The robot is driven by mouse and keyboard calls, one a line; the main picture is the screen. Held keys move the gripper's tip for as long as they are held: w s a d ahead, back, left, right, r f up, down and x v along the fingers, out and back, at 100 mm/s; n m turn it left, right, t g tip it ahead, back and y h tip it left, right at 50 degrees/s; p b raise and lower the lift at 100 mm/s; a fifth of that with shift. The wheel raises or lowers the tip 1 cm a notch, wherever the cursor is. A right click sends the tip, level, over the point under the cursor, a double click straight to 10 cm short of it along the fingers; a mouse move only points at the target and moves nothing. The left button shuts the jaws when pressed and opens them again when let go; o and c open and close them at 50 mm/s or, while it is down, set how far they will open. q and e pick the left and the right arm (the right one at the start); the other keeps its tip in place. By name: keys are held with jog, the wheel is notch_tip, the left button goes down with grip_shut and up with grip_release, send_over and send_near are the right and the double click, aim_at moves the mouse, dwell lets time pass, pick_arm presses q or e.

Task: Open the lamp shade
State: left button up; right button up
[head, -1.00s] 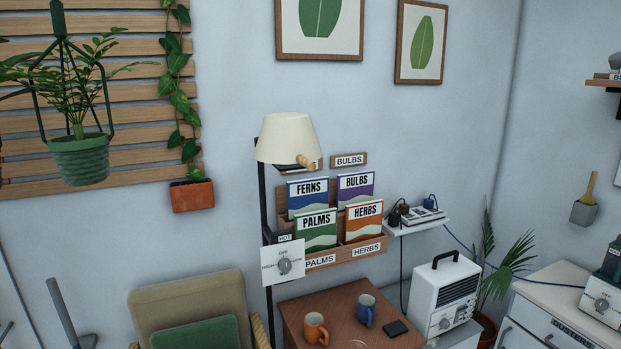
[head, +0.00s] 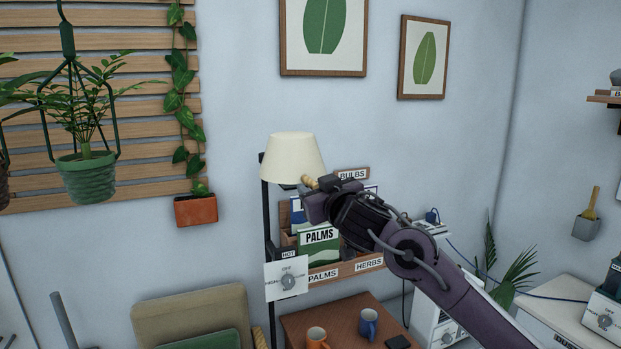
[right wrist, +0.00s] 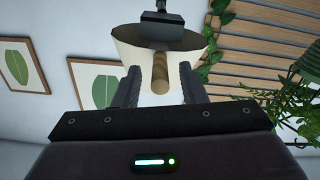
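The cream lamp shade (head: 291,157) sits on a dark stand left of the seed-packet rack. Its wooden knob (head: 308,182) sticks out at the lower right of the shade. My right gripper (head: 311,188) reaches in from the right, with its tip at the knob. In the right wrist view, which is upside down, the gripper (right wrist: 158,84) is open. Its two fingers stand on either side of the knob (right wrist: 160,72), with gaps visible on both sides. The shade (right wrist: 136,56) shows behind the fingers. My left gripper is out of view.
The rack holds seed packets such as a green PALMS packet (head: 319,246); my right arm covers part of it. A dial plate (head: 288,280) hangs below the lamp. Mugs (head: 368,322) stand on a wooden table. A potted plant (head: 86,178) hangs at left.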

aim_at(310, 179)
jog(key=shift+p+x, duration=0.45)
jog(key=shift+x, duration=1.05)
grip_shut()
